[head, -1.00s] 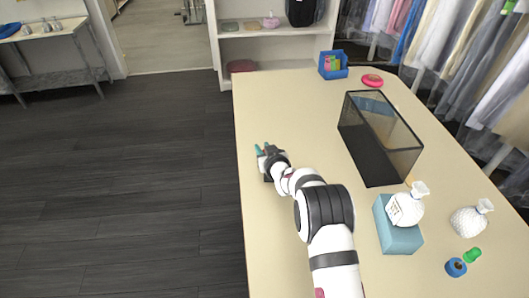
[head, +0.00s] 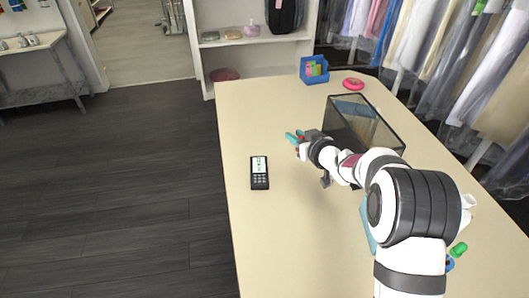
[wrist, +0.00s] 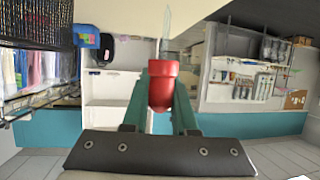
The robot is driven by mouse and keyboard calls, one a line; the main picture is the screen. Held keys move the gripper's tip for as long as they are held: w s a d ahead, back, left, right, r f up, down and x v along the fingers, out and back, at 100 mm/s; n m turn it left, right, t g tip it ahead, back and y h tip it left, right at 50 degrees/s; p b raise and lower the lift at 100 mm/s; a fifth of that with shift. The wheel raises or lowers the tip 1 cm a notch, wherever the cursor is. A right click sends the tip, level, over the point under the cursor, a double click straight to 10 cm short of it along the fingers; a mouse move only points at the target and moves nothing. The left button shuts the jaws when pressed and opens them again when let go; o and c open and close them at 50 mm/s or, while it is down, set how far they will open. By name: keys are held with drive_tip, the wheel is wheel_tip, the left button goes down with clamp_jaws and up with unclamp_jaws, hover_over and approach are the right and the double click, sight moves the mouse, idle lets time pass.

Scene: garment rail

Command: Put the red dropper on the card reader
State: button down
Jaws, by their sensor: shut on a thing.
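The red dropper (wrist: 162,85) is between the teal fingers of my gripper (wrist: 160,100) in the wrist view. Its clear glass tip points to the top of that picture, where the table surface shows. In the head view my gripper (head: 296,137) is shut on it above the table, right of and beyond the card reader; the dropper is hardly visible there. The card reader (head: 259,173), black with a lit screen and keys, lies on the table near its left edge. Nothing is on it.
A glass-sided case (head: 365,125) stands just right of my gripper. A blue box (head: 314,70) and a pink ring (head: 353,84) are at the table's far end. My arm hides much of the right side. The table (head: 290,235) around the card reader is clear.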

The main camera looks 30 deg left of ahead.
drive_tip(key=shift+s+a+f, duration=0.45)
drive_tip(key=shift+a+f, duration=1.4)
drive_tip(key=shift+a, duration=0.05)
drive_tip(key=shift+s+a+f, duration=0.45)
drive_tip(key=shift+a+f, duration=1.35)
drive_tip(key=shift+a, duration=0.05)
drive_tip(key=shift+s+a+f, duration=0.45)
drive_tip(key=shift+a+f, duration=1.4)
drive_tip(key=shift+a, duration=0.05)
drive_tip(key=shift+f, duration=0.1)
drive_tip(key=c, duration=0.7)
unclamp_jaws()
